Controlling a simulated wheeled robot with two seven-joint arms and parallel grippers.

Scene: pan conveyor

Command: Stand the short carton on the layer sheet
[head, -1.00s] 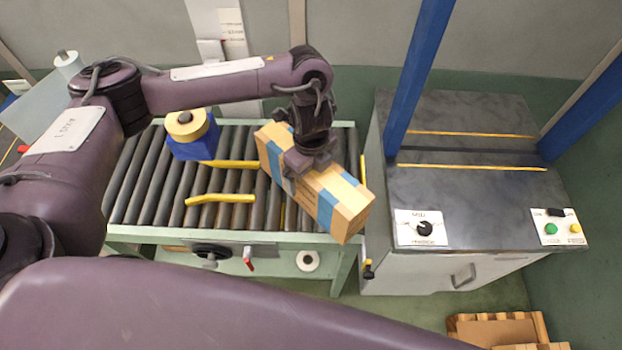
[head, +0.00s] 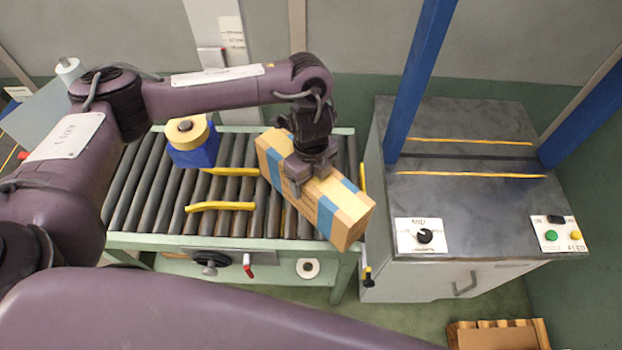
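A brown carton with blue bands (head: 335,205) sits at the right end of the roller conveyor, set at a slant; I take it for the short carton. My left gripper (head: 308,178) is over the carton's middle, its fingers straddling the top. One finger lies along the near face; the far finger is mostly hidden. I cannot tell whether they press on the carton, which appears to rest on the rollers. I cannot pick out the layer sheet for certain. A flat brown panel (head: 495,337) lies on wooden slats at the bottom right. My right gripper is out of view.
The roller conveyor (head: 135,190) also carries a blue block (head: 195,153) with a yellow roll (head: 187,130) and two yellow bars (head: 220,206). A dark-topped machine (head: 470,215) with blue posts (head: 418,80) stands to the right. Floor shows between them and the slats.

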